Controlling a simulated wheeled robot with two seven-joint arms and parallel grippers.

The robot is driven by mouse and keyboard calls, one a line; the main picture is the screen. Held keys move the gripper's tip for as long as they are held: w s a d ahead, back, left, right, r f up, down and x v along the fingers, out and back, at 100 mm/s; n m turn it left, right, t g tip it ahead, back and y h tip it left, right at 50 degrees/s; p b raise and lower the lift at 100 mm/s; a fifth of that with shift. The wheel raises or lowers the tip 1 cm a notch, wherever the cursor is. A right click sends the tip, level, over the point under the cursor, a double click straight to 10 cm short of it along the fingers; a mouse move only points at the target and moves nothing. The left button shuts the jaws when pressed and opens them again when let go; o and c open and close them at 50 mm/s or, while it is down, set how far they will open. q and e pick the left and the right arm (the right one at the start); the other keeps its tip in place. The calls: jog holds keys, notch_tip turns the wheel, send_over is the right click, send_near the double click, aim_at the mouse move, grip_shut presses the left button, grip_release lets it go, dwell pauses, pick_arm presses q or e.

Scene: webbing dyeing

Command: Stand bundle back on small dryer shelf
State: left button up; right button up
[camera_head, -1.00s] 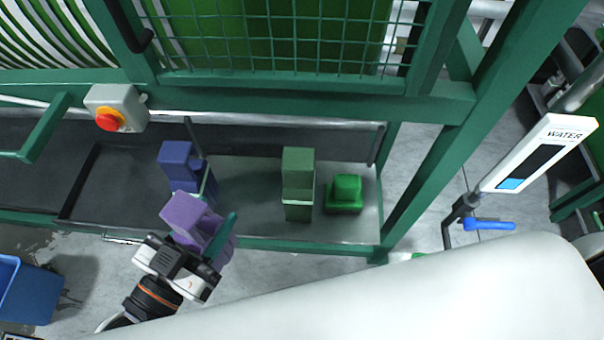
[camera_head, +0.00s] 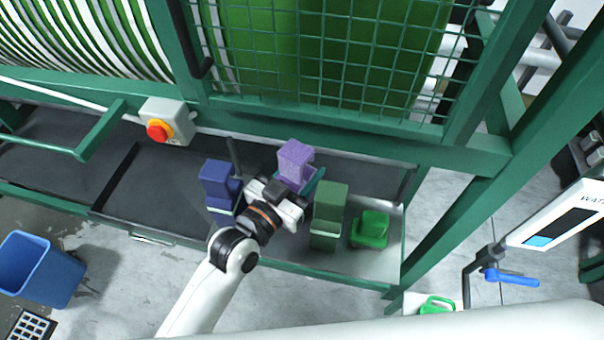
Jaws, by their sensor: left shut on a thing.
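My left gripper (camera_head: 298,190) is shut on the purple bundle (camera_head: 295,160). The bundle is upright, over the small dryer shelf (camera_head: 374,262), in the gap between the blue bundle and the dark green bundle. Its lower part is hidden by the gripper, so I cannot tell if it touches the shelf. The blue bundle (camera_head: 218,184) stands on the shelf left of the gripper. The dark green bundle (camera_head: 329,208) stands just right of the gripper. A bright green bundle (camera_head: 371,229) lies lower at the shelf's right end. My right gripper is not in view.
The green dryer frame and wire guard (camera_head: 330,70) rise behind the shelf. A red stop button (camera_head: 160,131) sits on a grey box at the left. A blue bin (camera_head: 38,268) stands on the floor. A water gauge (camera_head: 560,222) and blue valve handle (camera_head: 512,278) are at the right.

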pick_arm(q)
jog(key=shift+f, duration=0.95)
jog(key=shift+f, duration=0.15)
jog(key=o, duration=0.8)
jog(key=shift+r, duration=0.2)
jog(key=shift+b+v, duration=0.95)
jog(key=shift+v, duration=5.15)
